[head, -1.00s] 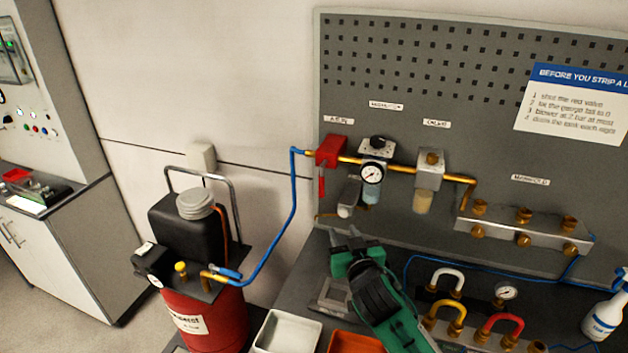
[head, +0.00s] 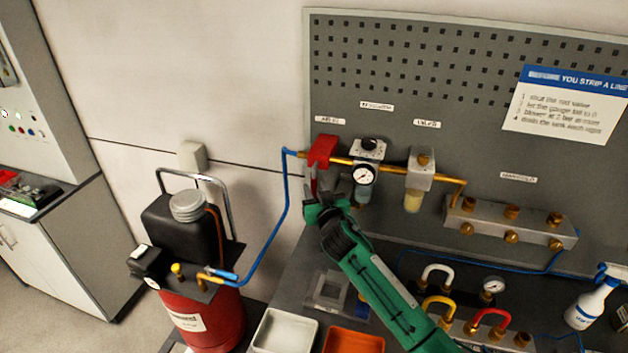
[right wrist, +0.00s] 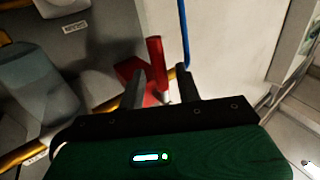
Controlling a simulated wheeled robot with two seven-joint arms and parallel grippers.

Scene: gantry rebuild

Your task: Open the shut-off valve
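The shut-off valve (head: 322,150) is a red block on the brass pipe at the left end of the panel. Its red lever (head: 313,178) hangs down, across the line of the pipe. My right gripper (head: 318,187) is at the lever's lower part, in front of the panel. In the right wrist view the lever (right wrist: 155,58) stands between the two spread fingers (right wrist: 160,80), with a gap visible on each side. I cannot tell how deep it sits between them. The gripper is open. My left gripper is not in view.
A pressure gauge (head: 364,176) and a filter bowl (head: 414,201) hang right of the valve, close to my right arm. A blue hose (head: 284,215) runs from the valve to the red tank (head: 205,322). White (head: 285,333) and orange (head: 352,341) trays sit below.

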